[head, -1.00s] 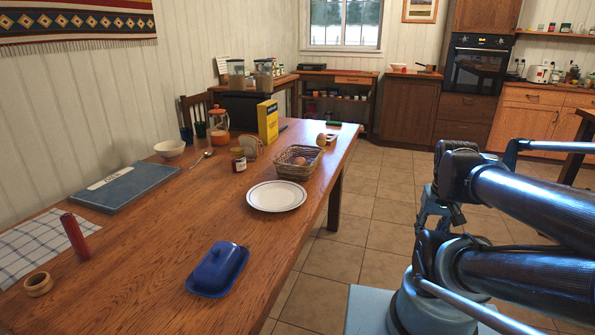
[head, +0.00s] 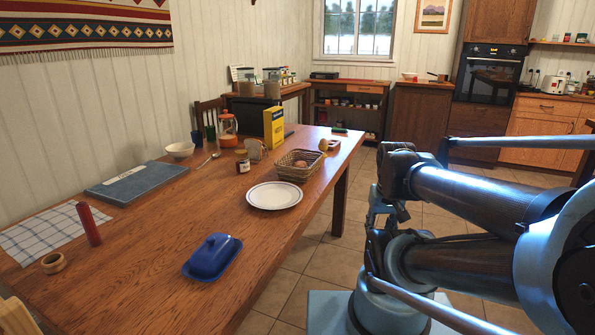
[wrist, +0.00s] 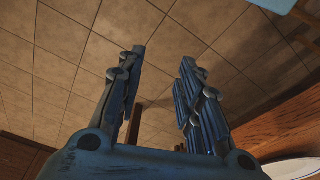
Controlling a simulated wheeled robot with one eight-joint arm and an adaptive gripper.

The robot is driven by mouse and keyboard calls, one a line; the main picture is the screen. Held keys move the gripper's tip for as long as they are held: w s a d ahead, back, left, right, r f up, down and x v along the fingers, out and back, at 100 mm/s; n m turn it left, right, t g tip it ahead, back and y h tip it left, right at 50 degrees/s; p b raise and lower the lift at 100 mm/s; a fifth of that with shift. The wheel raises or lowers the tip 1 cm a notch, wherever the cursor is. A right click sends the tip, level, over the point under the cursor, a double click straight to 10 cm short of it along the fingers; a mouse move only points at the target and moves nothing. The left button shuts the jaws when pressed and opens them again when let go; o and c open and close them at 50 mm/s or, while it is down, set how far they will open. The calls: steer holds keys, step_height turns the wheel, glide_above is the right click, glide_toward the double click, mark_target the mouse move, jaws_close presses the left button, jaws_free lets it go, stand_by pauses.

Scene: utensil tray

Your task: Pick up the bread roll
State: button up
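A round brown item that looks like the bread roll (head: 301,163) lies in a wicker basket (head: 285,170) on the wooden table in the head view. The basket wall partly hides it. My gripper (wrist: 162,62) shows in the wrist view with its two fingers spread wide, empty, above the tiled floor. The table edge and part of a white plate (wrist: 295,170) show at that view's lower right. My gripper's fingers cannot be made out in the head view, where my folded arm is right of the table, apart from the basket.
Near the basket on the table (head: 150,240) are a white plate (head: 274,187), a jam jar (head: 243,166) and a yellow box (head: 274,128). A blue butter dish (head: 212,257) is nearer. Bare tabletop lies around the dish; open floor lies right of the table.

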steer(key=shift+o, duration=1)
steer(key=o, duration=0.9)
steer(key=shift+s+a+r, duration=0.15)
steer(key=shift+a+r, duration=0.05)
steer(key=shift+r, duration=0.6)
steer(key=shift+o, duration=0.9)
steer(key=shift+w+a+r+m, duration=0.4)
steer(key=shift+w+r+m, duration=0.2)
steer(key=shift+w, duration=0.05)
step_height(320, 180, up, 16)
steer(key=m+y, duration=0.4)
steer(key=m, duration=1.7)
glide_above(303, 163)
steer(key=s+d, duration=0.2)
steer(key=d, duration=0.5)
steer(key=shift+g, duration=0.3)
steer(key=x, duration=1.2)
steer(key=shift+s+a, duration=0.15)
steer(key=shift+a, duration=0.25)
steer(key=shift+a+x, duration=0.2)
steer(key=shift+x, duration=1.1)
steer(key=shift+a+x, duration=0.15)
steer(key=shift+x, duration=1.15)
